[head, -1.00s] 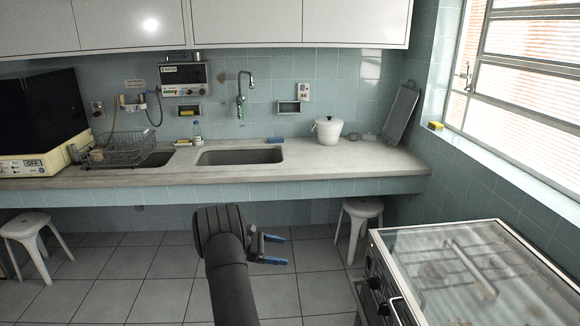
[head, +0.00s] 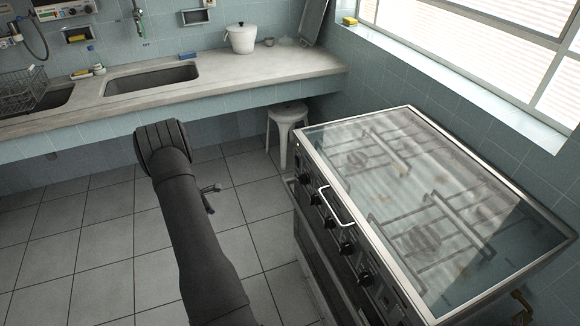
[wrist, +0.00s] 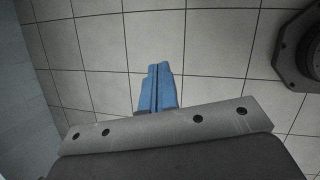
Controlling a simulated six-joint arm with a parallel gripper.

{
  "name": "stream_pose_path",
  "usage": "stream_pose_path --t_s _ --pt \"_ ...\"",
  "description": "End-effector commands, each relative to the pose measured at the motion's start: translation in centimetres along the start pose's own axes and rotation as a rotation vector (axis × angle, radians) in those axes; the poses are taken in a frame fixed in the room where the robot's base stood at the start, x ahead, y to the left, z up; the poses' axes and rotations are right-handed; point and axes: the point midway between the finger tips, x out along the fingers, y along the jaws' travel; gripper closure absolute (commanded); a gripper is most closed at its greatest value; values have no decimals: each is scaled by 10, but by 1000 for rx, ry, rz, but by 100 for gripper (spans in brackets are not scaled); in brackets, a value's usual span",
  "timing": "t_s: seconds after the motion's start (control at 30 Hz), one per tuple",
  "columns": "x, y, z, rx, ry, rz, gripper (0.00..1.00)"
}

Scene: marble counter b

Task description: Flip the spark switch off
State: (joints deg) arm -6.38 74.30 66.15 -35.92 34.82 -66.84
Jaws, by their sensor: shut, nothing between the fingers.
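The stove (head: 312,150) stands at the right in the head view, with its glass lid down over the burners. Its dark front panel (head: 378,298) carries a row of several black knobs (head: 346,247). I cannot make out the spark switch among these small dark parts. My gripper (head: 209,208) hangs over the floor to the left of the stove front, apart from it, partly hidden behind my arm. In the wrist view my blue fingers (wrist: 157,85) are together with nothing between them, above floor tiles.
A white handle (head: 335,207) sticks out at the stove's front edge. A white stool (head: 287,117) stands beyond the stove, by the counter (head: 250,80) with its sink (head: 150,78). A white pot (head: 241,39) sits on the counter. The tiled floor (head: 100,230) left of the stove is clear.

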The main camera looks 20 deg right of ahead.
Motion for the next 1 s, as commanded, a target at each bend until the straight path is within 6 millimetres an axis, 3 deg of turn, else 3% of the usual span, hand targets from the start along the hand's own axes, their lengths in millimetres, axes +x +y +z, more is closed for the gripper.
stream_pose_path --t_s 0.23,0.47,0.73,1.0 --pt "18 8 -21 114 199 196 100" --pt "22 20 -15 262 287 412 100" --pt "16 26 27 458 252 673 100" --pt "4 5 98 648 63 910 100"
